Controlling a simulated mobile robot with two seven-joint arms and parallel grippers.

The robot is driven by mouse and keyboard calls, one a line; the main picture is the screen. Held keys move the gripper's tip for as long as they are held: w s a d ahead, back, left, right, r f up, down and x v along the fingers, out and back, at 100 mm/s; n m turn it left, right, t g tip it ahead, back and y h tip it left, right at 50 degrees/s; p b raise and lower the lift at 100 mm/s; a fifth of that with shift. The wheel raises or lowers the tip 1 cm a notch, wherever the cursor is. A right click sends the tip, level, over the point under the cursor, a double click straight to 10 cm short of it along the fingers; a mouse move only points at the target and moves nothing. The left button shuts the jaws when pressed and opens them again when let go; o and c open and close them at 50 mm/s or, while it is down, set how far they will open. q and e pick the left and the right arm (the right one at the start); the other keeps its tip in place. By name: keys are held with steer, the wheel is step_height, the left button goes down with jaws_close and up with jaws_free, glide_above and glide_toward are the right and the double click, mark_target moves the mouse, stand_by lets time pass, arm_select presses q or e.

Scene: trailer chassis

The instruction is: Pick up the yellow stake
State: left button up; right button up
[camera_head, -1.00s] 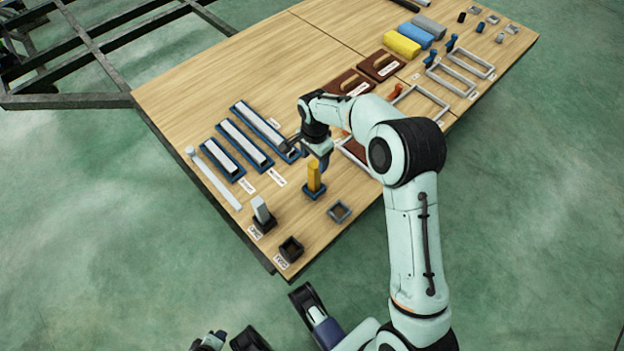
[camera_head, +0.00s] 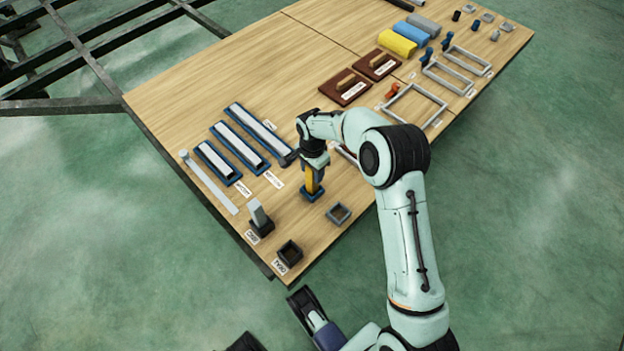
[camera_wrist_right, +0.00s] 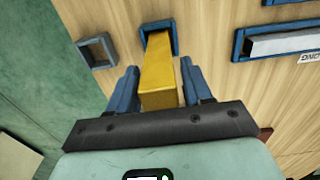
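The yellow stake (camera_head: 311,180) stands upright in a small blue square holder (camera_head: 312,194) near the front edge of the wooden table. My right gripper (camera_head: 313,172) points down over it, and its fingers straddle the stake's upper part. In the right wrist view, the stake (camera_wrist_right: 158,78) lies between the two blue fingers of the right gripper (camera_wrist_right: 160,88), with narrow gaps beside it, so the gripper looks open. The blue holder also shows there (camera_wrist_right: 158,27) around the stake's far end.
An empty grey square holder (camera_head: 338,213) is close beside the stake. A grey stake (camera_head: 258,213) in a dark holder and an empty black holder (camera_head: 289,253) stand nearer the table corner. Long blue-framed trays (camera_head: 218,163) lie to the left. The table's left back area is clear.

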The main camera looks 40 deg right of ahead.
jaws_close()
